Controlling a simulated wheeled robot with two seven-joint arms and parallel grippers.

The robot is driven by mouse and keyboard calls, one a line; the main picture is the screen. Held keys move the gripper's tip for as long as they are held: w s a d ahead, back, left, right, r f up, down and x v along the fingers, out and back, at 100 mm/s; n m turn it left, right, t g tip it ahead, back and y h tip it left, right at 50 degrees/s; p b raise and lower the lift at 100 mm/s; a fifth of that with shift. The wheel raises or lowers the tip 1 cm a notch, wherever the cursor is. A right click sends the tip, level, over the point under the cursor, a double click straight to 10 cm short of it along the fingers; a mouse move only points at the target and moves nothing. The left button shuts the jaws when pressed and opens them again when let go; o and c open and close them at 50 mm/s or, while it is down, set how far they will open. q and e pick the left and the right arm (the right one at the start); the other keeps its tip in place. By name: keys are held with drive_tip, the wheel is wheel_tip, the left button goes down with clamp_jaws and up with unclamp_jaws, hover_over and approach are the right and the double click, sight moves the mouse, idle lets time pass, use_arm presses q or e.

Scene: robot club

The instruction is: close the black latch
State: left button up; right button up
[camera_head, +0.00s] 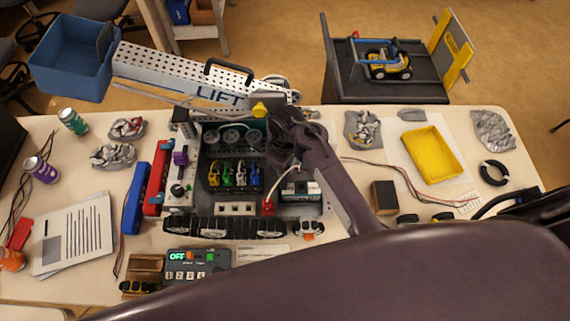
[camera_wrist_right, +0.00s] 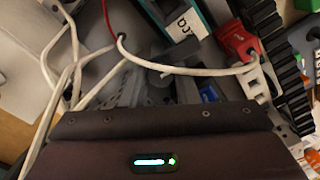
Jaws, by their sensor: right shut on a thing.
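The tracked robot (camera_head: 225,228) stands on the table with its chassis open, showing wheels, coloured plugs and a teal-edged battery (camera_head: 300,195). My right gripper (camera_head: 285,122) reaches over the chassis's back right side, by the base of the perforated LIFT arm (camera_head: 175,72). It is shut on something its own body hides. In the right wrist view the gripper (camera_wrist_right: 140,88) shows behind white cables, with grey parts around its fingers. I cannot pick out the black latch with certainty in either view. My left gripper is not in view.
A blue bin (camera_head: 68,65) tops the LIFT arm's far end. A control box (camera_head: 197,266) reading OFF sits in front. A white cable (camera_wrist_right: 190,70) loops near my right gripper. A yellow tray (camera_head: 432,155) and a black ring (camera_head: 493,173) lie at right.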

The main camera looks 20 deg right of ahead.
drive_tip(key=o, duration=1)
drive_tip(key=shift+c, duration=0.2)
